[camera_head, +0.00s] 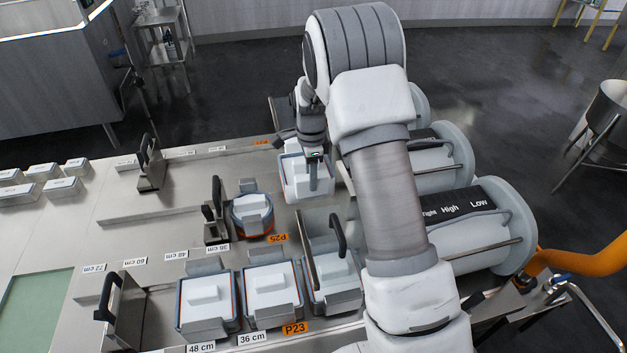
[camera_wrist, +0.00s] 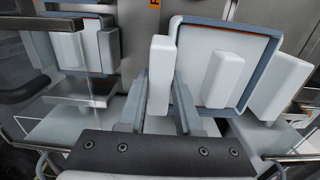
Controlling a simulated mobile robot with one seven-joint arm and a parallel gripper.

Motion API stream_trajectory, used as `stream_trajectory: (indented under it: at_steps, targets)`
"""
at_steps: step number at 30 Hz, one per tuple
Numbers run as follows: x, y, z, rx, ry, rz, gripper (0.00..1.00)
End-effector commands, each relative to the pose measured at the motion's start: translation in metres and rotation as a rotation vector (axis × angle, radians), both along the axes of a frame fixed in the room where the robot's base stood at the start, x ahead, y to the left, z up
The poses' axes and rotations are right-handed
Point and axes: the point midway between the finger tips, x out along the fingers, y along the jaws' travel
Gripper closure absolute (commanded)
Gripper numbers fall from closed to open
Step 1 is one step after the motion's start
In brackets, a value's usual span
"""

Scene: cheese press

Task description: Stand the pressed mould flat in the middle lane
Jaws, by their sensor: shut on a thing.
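The pressed mould (camera_head: 296,176) is a square white block with a grey rim. It is beside the press cylinders, at the right end of the table. In the wrist view its lid (camera_wrist: 205,55) shows a raised white block, a thin orange line and white lugs on two sides. In the wrist view my gripper (camera_wrist: 160,112) is shut on the left white lug (camera_wrist: 160,75). The mould looks about level; I cannot tell whether its base touches the table. The middle lane also holds a round mould (camera_head: 252,214) with a blue-grey band.
Square moulds (camera_head: 207,294), (camera_head: 272,287) and (camera_head: 333,273) stand in the front lane. Dark-handled stops (camera_head: 214,219), (camera_head: 150,166) and (camera_head: 122,310) stand along the lanes. Press cylinders (camera_head: 483,238) line the right end.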

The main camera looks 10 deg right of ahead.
Motion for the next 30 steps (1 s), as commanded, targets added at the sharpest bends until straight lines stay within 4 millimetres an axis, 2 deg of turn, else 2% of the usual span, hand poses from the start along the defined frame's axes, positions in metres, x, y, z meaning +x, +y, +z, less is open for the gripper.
stream_trajectory:
  at_steps: [5, 11, 30]
  targets:
    - [0.002, 0.000, -0.004, 0.000, -0.006, -0.007, 1.00]
    - [0.002, 0.000, -0.018, 0.000, -0.006, -0.005, 1.00]
    - [0.002, 0.000, -0.083, 0.000, -0.006, -0.006, 1.00]
